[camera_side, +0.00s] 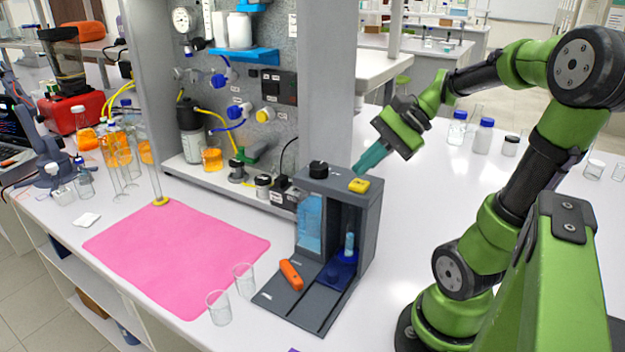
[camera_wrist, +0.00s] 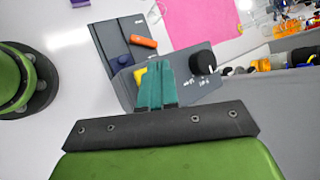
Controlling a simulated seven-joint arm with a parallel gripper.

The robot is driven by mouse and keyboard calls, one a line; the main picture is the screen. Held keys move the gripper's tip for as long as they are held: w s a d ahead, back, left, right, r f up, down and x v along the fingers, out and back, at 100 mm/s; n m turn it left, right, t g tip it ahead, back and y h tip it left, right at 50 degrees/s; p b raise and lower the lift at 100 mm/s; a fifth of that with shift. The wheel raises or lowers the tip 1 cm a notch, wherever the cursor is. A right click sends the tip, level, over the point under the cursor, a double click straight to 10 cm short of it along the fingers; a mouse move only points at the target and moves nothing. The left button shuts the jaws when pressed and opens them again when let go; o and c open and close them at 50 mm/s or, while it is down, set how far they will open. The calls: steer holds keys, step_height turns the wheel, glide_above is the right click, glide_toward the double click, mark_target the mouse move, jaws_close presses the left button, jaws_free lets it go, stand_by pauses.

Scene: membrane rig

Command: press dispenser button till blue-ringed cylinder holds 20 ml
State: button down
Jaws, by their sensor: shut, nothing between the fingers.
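The grey dispenser (camera_side: 367,232) stands on the white bench, with a yellow button (camera_side: 359,185) and a black knob (camera_side: 318,169) on its top. In its bay stands a small cylinder (camera_side: 349,246) with blue liquid or colouring, on a dark blue base; its ring and level are too small to read. My gripper (camera_side: 362,168) has teal fingers, shut and empty, tips just above the yellow button; I cannot tell whether they touch. In the wrist view the shut fingers (camera_wrist: 155,82) partly cover the yellow button (camera_wrist: 139,76), beside the knob (camera_wrist: 203,62). The cylinder is hidden there.
An orange object (camera_side: 291,275) lies on the dispenser's foot. Two empty beakers (camera_side: 218,308) stand beside it, near a pink mat (camera_side: 175,255). A panel rig with bottles and tubing (camera_side: 240,110) rises behind. Blue-capped bottles (camera_side: 483,137) stand at the back right.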

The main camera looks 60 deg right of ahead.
mark_target(365, 183)
steer(key=shift+f, duration=0.15)
steer(key=shift+f, duration=0.3)
steer(key=shift+f, duration=0.55)
stand_by(0.8)
stand_by(0.4)
steer(key=shift+r, duration=1)
steer(key=shift+r, duration=0.1)
steer(key=shift+r, duration=2.4)
